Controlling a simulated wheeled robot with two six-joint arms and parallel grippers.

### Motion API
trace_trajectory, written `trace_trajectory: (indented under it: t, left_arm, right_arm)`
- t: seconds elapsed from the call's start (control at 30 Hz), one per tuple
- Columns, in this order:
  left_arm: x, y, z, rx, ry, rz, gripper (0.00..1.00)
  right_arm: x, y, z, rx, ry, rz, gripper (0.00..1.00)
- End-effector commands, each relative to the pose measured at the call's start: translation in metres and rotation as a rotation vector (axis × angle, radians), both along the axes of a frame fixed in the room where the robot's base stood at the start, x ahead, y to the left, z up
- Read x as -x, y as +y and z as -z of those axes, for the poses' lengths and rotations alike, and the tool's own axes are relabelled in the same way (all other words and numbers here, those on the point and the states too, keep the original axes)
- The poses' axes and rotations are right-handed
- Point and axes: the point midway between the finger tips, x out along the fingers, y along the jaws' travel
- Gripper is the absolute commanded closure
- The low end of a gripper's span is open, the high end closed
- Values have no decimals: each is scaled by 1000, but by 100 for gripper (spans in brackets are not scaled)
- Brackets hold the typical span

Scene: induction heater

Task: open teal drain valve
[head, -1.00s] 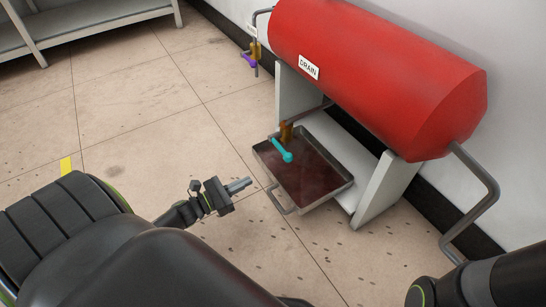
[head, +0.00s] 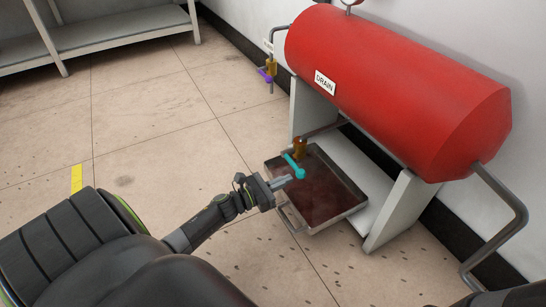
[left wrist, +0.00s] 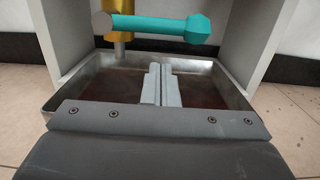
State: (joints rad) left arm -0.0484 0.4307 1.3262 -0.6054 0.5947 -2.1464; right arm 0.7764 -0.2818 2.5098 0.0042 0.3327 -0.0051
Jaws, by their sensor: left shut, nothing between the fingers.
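The teal drain valve handle (head: 294,166) sits on a brass valve body (head: 300,148) under the red tank marked DRAIN. In the left wrist view the teal handle (left wrist: 160,27) lies sideways across the top, its knobbed end to the right, with the brass body (left wrist: 122,47) at its left. My left gripper (head: 283,182) is shut and empty, just in front of the handle and over the near edge of the tray. In the left wrist view its fingers (left wrist: 161,84) point forward, below the handle in the picture and apart from it. My right gripper is not in view.
A metal tray (head: 341,211) with dark red liquid stands under the valve, between the tank's pale supports (head: 396,210). The red tank (head: 400,90) hangs above. A purple-handled valve (head: 265,74) is farther left by the wall. The floor to the left is clear.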

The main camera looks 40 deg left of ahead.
Motion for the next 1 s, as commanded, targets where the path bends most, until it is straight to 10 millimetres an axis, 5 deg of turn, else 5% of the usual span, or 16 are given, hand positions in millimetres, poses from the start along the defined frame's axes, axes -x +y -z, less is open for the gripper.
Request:
trace_trajectory:
  t: [0.27, 1.0]
  left_arm:
    - [-4, -2, -22, -1, -1, 1, 100]
    - [-3, -3, -27, 54, 21, 0, 100]
  right_arm:
    - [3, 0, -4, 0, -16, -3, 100]
    - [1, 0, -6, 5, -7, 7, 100]
